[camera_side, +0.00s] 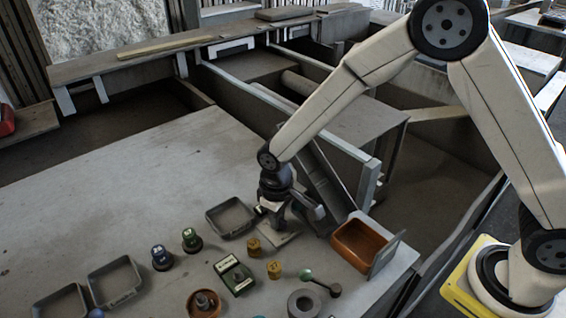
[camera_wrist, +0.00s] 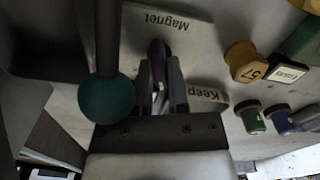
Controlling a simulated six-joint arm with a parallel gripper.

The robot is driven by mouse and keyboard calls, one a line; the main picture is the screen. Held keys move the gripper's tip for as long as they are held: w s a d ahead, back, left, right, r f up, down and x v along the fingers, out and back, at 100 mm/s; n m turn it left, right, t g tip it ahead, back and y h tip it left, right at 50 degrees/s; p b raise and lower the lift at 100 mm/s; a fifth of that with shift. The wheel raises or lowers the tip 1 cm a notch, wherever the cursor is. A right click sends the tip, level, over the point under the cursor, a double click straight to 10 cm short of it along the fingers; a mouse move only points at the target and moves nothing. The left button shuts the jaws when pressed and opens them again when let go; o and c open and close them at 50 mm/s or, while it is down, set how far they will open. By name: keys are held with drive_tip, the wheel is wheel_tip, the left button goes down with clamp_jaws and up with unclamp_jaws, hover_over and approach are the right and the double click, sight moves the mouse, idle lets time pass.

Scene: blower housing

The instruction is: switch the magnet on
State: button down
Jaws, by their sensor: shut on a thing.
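My gripper (camera_side: 277,214) reaches down to a pale plate (camera_side: 280,238) on the bench. In the wrist view this plate reads "Magnet" (camera_wrist: 165,22). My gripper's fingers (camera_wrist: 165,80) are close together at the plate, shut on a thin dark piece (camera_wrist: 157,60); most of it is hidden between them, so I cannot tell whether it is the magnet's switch. A green ball on a dark rod (camera_wrist: 106,99) looms left of the fingers in the wrist view. In the side view, a dark lever with a green ball (camera_side: 306,275) lies right of and nearer than the plate.
A grey tray (camera_side: 210,220) stands left of my gripper and an orange tray (camera_side: 340,250) right of it. Yellow pieces (camera_side: 253,247), a green box (camera_side: 235,277) and a grey ring (camera_side: 302,311) stand nearer. The bench's far left (camera_side: 130,180) is clear.

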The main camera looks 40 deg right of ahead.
drive_tip(key=c, duration=0.6)
unclamp_jaws()
drive_tip(key=shift+r, duration=0.15)
drive_tip(key=shift+r, duration=3.8)
